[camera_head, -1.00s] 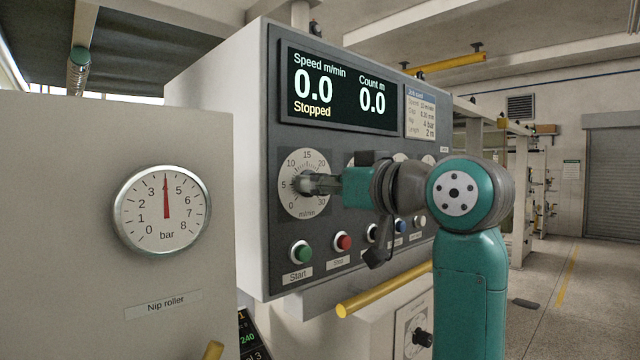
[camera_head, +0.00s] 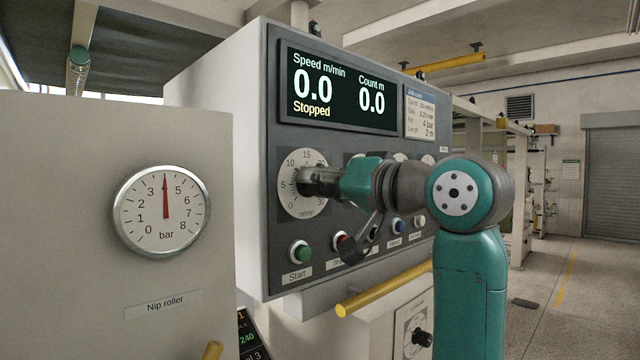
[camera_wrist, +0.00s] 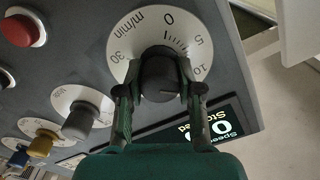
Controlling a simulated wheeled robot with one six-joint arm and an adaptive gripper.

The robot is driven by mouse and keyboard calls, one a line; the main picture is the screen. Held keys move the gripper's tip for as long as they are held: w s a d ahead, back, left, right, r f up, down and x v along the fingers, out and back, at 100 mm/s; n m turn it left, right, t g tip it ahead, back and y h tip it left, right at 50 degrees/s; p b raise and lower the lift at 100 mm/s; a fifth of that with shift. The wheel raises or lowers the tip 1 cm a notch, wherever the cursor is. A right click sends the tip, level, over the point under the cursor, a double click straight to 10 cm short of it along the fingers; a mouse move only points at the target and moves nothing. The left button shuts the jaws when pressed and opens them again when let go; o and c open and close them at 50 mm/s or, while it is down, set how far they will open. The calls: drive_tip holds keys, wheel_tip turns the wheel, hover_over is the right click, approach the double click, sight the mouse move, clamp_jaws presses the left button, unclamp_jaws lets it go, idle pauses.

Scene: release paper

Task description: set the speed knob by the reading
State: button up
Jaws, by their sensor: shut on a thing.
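The speed knob (camera_wrist: 158,75) is dark and round, on a white dial (camera_wrist: 122,62) marked 0 to 30 m/min. My gripper (camera_wrist: 160,90) is shut on the knob, one finger on each side. A thin line shows on the knob, but I cannot tell exactly which mark it points to. In the head view my gripper (camera_head: 312,182) covers the knob and part of its dial (camera_head: 293,205). The display (camera_head: 338,90) reads Speed 0.0 m/min, Stopped, Count 0.0 m. The job card (camera_head: 420,112) shows nip 4 bar and length 2 m; its speed line is too small to read surely.
The nip roller gauge (camera_head: 162,210) points to about 4 bar. Below the knob are a green Start button (camera_head: 301,251) and a red button (camera_wrist: 20,31). Another knob (camera_wrist: 80,120) sits close beside my gripper. A yellow rail (camera_head: 385,288) runs below the panel.

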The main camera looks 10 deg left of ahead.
idle(0.4)
drive_tip(key=o, duration=1.2)
drive_tip(key=shift+d, duration=0.15)
drive_tip(key=v, duration=1.1)
drive_tip(key=shift+s+d, duration=0.25)
drive_tip(key=shift+s, duration=0.05)
